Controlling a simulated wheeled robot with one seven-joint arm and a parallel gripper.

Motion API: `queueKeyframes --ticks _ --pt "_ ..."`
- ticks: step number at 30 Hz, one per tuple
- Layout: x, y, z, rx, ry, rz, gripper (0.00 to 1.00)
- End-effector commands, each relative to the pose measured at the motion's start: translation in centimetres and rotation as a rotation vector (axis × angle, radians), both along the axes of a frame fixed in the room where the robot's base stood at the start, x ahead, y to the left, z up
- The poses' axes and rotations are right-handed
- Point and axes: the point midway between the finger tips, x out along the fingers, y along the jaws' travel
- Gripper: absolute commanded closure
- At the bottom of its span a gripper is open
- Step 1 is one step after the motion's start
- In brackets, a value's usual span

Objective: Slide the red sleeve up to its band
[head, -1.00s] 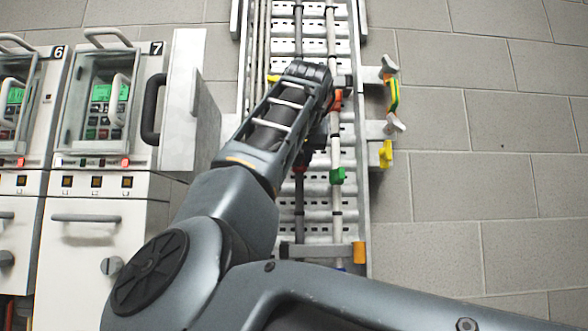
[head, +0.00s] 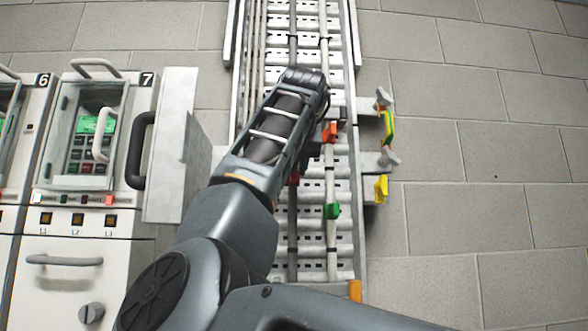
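A red sleeve (head: 293,179) shows on the dark left cable, just below my forearm, which hides its upper part. My gripper (head: 316,133) is at the cables behind my wrist. Only a dark bit of it shows, and its fingers are hidden, so I cannot tell whether they hold the sleeve. A dark band (head: 293,37) is around the left cable above my wrist. I cannot tell whether it is the sleeve's own band.
An orange-red piece (head: 330,131) and a green clip (head: 332,211) sit on the pale right cable. Yellow and green tags (head: 381,188) hang by the ladder tray's right bracket. Cabinets with handles (head: 136,150) stand left. The wall (head: 490,140) on the right is bare.

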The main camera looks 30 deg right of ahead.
Motion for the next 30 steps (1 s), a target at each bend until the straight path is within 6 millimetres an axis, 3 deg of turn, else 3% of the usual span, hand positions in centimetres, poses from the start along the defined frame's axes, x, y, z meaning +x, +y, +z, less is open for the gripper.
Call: queueKeyframes --ticks 3,13,24,30 --pt "0.0 0.0 -0.2 0.002 0.003 0.000 0.57" --pt "-0.4 0.3 -0.2 0.003 0.005 -0.001 0.57" --pt "-4.9 2.8 1.9 0.002 0.004 -0.001 0.57" --pt "-6.1 3.5 2.6 0.002 0.004 0.000 0.57"
